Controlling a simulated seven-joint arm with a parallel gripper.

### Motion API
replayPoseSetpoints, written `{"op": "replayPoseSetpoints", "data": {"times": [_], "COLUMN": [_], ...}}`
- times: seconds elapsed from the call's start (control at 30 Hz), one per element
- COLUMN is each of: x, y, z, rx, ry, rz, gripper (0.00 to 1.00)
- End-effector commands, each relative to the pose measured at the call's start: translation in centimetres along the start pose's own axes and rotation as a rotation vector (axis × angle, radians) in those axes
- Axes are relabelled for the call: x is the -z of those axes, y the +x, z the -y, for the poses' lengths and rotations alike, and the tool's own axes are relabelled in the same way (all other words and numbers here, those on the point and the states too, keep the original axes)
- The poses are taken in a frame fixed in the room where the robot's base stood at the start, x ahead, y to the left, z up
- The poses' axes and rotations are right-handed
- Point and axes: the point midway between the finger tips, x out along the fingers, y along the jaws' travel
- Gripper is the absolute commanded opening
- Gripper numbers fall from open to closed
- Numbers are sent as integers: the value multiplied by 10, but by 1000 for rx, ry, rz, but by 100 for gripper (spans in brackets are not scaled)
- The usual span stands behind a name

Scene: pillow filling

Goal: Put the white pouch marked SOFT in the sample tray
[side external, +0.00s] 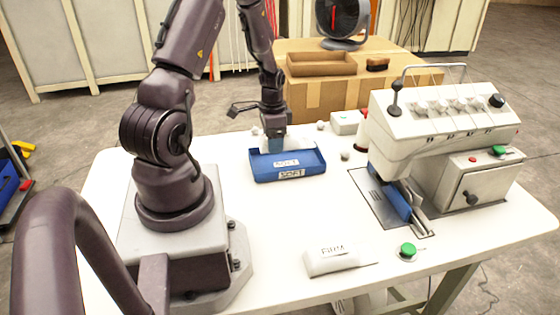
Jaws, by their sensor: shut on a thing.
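The blue sample tray (314,163) sits on the white table, with a SOFT label on its front wall. A white puffy pouch (298,143) shows at the tray's back edge, just under my gripper (275,146). My gripper points down and is shut on this pouch. A white patch reading SOFT (287,163) shows above the tray's front label; I cannot tell whether it is part of the held pouch. The tray walls hide the pouch's lower part, so I cannot tell whether it touches the tray floor.
A white pouch marked FIRM (336,260) lies near the table's front. A green button (408,250) is near the front edge. White tufts (345,155) lie around the tray. The middle of the table is clear.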

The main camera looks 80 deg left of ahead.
Motion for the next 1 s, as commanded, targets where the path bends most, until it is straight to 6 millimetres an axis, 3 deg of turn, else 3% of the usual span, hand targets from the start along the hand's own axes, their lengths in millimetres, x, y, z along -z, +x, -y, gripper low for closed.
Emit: {"op": "replayPoseSetpoints", "data": {"times": [0.4, 0.83, 0.87, 0.93, 1.0], "x": [0, 0, 0, 0, 0], "y": [54, 62, 62, 61, 61], "z": [-1, 0, 0, 0, 0], "rx": [-1, 1, 2, 2, 2], "ry": [-2, -1, -1, -1, -1], "rz": [1, 0, -1, -1, -1], "gripper": [37, 37, 64, 80, 85]}}
